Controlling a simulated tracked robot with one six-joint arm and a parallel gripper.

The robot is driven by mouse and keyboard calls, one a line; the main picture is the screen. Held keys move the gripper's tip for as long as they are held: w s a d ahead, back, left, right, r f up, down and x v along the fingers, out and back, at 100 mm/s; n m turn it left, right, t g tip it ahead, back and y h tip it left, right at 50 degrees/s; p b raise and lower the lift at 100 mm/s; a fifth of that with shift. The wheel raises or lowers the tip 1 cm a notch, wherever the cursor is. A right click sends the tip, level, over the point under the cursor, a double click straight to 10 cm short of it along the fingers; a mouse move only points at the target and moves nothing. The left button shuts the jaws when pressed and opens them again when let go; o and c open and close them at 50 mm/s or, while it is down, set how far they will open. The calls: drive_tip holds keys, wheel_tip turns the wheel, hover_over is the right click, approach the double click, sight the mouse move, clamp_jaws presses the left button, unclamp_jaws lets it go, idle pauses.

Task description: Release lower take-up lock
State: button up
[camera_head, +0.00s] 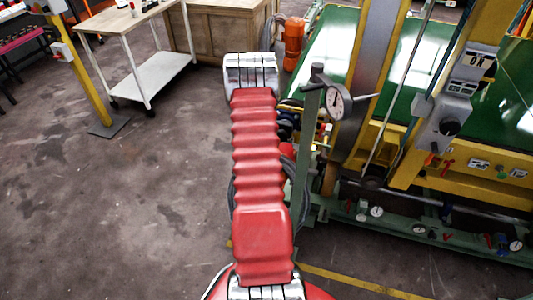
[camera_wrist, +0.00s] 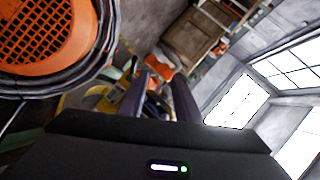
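The ring inverter machine (camera_head: 400,170), with a yellow frame, green panels and a green lower rail, stands on the right in the head view. Small knobs and red-handled levers (camera_head: 440,163) sit on its front. I cannot tell which part, if any, is the lower take-up lock. In the wrist view, my gripper (camera_wrist: 163,85) has two dark fingers set apart, with nothing visible between them. Blurred yellow and orange parts show behind the fingers, so contact cannot be judged. The gripper is not seen in the head view, where my red arm reaches up the middle.
A large orange grille (camera_wrist: 45,30) fills the upper left of the wrist view. A white cart (camera_head: 150,75) and a wooden crate (camera_head: 222,30) stand behind.

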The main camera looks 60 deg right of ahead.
drive_tip(key=w+a+r+n+t+y, duration=0.1)
drive_tip(key=w+a+r+n+y, duration=0.3)
drive_tip(key=w+a+r, duration=0.5)
drive_tip(key=w+a+r+n+y, duration=0.1)
drive_tip(key=w+a+r+n, duration=0.45)
drive_tip(key=a+r, duration=0.55)
drive_tip(key=s+a+r+n+y, duration=0.1)
drive_tip(key=a+r+n+y, duration=0.15)
drive_tip(key=a+r, duration=0.45)
drive_tip(key=s+a+r+n+y, duration=0.1)
drive_tip(key=a+r+n, duration=0.15)
drive_tip(key=a, duration=0.75)
drive_tip(key=s+a+r+n+g+y, duration=0.1)
drive_tip(key=s+a+r+n, duration=0.2)
drive_tip(key=s+a, duration=0.6)
drive_tip(key=s+a+r+n+g+y, duration=0.1)
drive_tip(key=s+a+r+n+y, duration=0.1)
drive_tip(key=s+a+n, duration=0.5)
drive_tip(key=s+a+r, duration=0.1)
drive_tip(key=s+a, duration=0.1)
drive_tip(key=shift+s+a, duration=0.25)
drive_tip(key=shift+s, duration=0.15)
drive_tip(key=shift+w, duration=0.1)
